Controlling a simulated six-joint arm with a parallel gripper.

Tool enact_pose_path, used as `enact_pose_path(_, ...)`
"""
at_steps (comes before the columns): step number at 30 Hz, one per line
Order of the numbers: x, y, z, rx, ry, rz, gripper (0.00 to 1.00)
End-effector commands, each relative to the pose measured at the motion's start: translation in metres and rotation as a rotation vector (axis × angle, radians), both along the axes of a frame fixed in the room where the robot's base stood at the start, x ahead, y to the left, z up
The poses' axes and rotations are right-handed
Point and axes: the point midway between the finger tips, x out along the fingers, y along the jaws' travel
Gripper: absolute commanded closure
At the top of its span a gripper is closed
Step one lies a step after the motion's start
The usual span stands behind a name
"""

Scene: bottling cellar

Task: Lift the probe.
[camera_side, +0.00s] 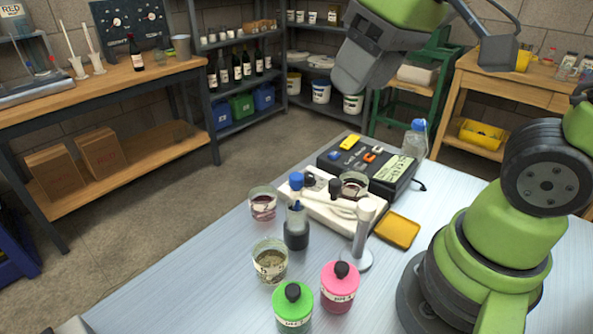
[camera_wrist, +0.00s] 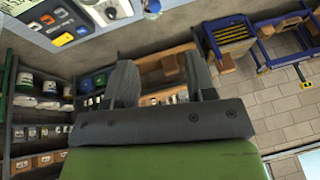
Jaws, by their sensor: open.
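I cannot tell for certain which item is the probe. My gripper (camera_side: 350,82) is high above the table's back edge, apart from these things. In the wrist view its two fingers (camera_wrist: 162,68) are spread and empty.
Beakers (camera_side: 263,206) (camera_side: 270,262), a clear cylinder (camera_side: 364,235), green (camera_side: 293,308) and pink (camera_side: 340,288) bottles, and a yellow pad (camera_side: 397,231) crowd the tray. A clear bottle (camera_side: 415,140) stands behind the meter. The table's left front is bare.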

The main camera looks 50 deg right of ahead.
Motion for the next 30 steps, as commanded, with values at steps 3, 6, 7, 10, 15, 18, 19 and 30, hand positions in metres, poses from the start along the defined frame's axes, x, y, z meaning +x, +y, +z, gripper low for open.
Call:
enact_pose_path(3, 0.032, 0.004, -0.016, -0.085, 0.119, 0.155, 0.49)
enact_pose_path(6, 0.053, 0.008, -0.033, -0.145, 0.201, 0.278, 0.49)
enact_pose_path(7, 0.059, 0.009, -0.038, -0.158, 0.225, 0.31, 0.49)
enact_pose_path(10, 0.073, 0.012, -0.054, -0.198, 0.286, 0.402, 0.49)
enact_pose_path(15, 0.084, 0.015, -0.07, -0.229, 0.339, 0.483, 0.49)
enact_pose_path(18, 0.085, 0.015, -0.076, -0.234, 0.348, 0.496, 0.49)
enact_pose_path(19, 0.086, 0.015, -0.079, -0.235, 0.349, 0.497, 0.49)
enact_pose_path(30, 0.084, 0.015, -0.142, -0.232, 0.353, 0.494, 0.49)
